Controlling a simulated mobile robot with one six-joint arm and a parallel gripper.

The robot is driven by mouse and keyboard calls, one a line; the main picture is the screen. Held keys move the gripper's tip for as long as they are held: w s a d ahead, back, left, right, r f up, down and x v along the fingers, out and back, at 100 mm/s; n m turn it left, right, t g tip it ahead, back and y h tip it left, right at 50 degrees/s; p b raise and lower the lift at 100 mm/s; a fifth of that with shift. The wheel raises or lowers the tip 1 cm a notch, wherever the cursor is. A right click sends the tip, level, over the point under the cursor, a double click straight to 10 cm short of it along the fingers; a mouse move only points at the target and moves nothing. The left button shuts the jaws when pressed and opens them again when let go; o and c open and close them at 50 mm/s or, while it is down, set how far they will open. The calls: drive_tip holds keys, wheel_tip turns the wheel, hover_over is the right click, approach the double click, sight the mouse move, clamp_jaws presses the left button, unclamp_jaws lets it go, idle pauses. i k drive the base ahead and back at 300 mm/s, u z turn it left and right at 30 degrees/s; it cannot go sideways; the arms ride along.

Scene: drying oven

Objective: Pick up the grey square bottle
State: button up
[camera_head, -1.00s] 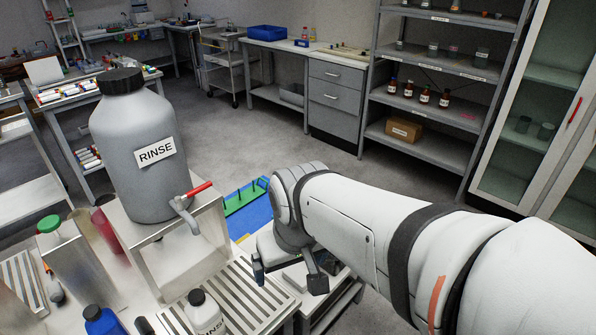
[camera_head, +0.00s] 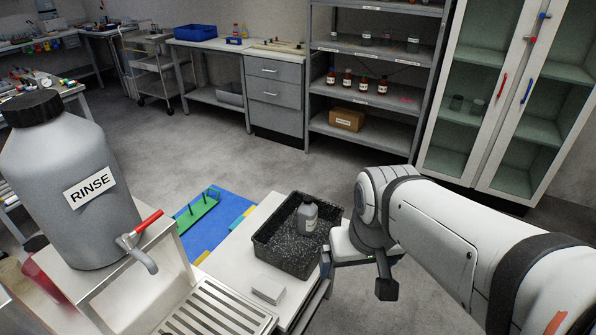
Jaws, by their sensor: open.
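A small grey bottle (camera_head: 308,219) with a pale label stands in a black speckled tray (camera_head: 265,238) on a white bench. Its square shape is hard to make out at this size. My gripper (camera_head: 355,277) is open and empty, with its two dark fingers apart and pointing down. It is at the right side of the tray, to the right of the bottle and apart from it. I cannot tell its height above the bench edge.
A large grey RINSE container (camera_head: 70,170) with a red-handled tap stands on a metal stand at the left. A white box (camera_head: 268,290) lies in front of the tray. A green rack (camera_head: 197,212) is on a blue mat. Open floor lies behind.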

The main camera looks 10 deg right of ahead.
sight(307, 214)
drive_tip(key=u, duration=2.65)
drive_tip(key=k, duration=0.9)
drive_tip(key=z, duration=2)
drive_tip(key=i, duration=0.8)
drive_tip(key=z, duration=0.05)
